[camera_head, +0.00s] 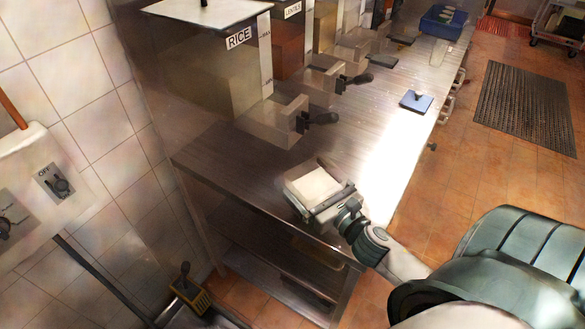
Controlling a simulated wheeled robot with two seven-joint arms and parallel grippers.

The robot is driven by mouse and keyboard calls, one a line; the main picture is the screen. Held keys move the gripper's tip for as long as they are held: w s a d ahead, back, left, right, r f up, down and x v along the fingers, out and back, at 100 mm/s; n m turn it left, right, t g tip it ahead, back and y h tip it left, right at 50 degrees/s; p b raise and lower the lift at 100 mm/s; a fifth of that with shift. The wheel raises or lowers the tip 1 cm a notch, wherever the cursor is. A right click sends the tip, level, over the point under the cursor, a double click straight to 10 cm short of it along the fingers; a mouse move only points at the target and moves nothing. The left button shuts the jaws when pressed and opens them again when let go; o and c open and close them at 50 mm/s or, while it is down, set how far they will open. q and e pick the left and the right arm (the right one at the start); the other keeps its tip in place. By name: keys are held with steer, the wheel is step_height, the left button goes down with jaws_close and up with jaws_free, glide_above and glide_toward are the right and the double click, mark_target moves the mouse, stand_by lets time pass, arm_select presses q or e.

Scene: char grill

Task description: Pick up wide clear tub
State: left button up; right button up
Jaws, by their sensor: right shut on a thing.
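A pale, boxy container (311,182), which looks like the wide clear tub, is at the near end of the steel counter (235,157). Its top or inside looks whitish. My right gripper (331,200) comes in from the lower right and is shut on the tub's near right side. The fingers partly cover that edge. I cannot tell whether the tub rests on the counter or is just above it. My left gripper is not in view.
A dispenser labelled RICE (215,65) stands behind the tub, with more dispensers farther along. A small blue item (416,102) and a blue bin (442,22) are on the counter. A lower shelf (262,250) is below. A tiled wall (75,75) is at left.

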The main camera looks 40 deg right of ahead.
steer(key=s+b, duration=0.1)
steer(key=s, duration=0.4)
steer(key=shift+s, duration=0.25)
steer(key=shift+s+r, duration=0.1)
stand_by(0.4)
